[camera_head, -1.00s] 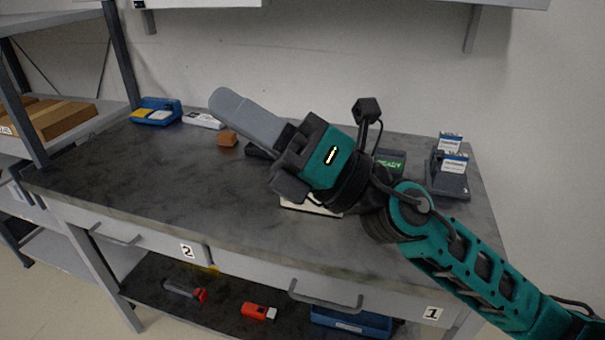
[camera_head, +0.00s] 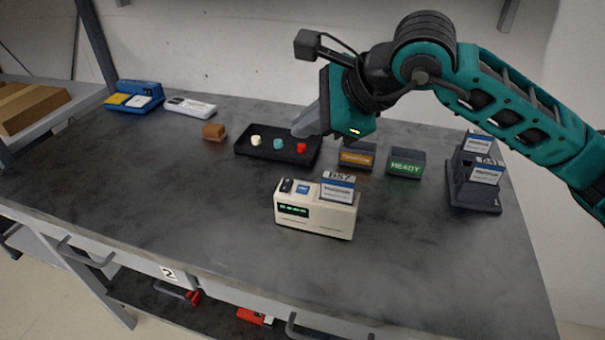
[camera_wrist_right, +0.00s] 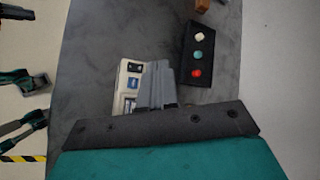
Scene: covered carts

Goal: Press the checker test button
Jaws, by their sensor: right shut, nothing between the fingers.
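The checker (camera_head: 315,217) is a cream box on the grey bench, with a lit green display (camera_head: 293,209) on its front. A blue button (camera_head: 303,189) and a dark switch (camera_head: 287,185) are on its top, and a labelled card (camera_head: 338,188) stands in its right part. My right gripper (camera_head: 305,124) is shut and empty, raised above the bench behind the checker, near the black tray. In the right wrist view its grey fingers (camera_wrist_right: 157,86) cover part of the checker (camera_wrist_right: 126,75); the blue button (camera_wrist_right: 133,83) shows beside them. My left gripper is not in view.
A black tray (camera_head: 247,152) holds white, teal and red buttons behind the checker. An amber-lit box (camera_head: 356,156) and a green READY box (camera_head: 405,164) stand behind right. A card holder (camera_head: 472,193) stands at right. A brown block (camera_head: 214,131) lies left. The bench front is clear.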

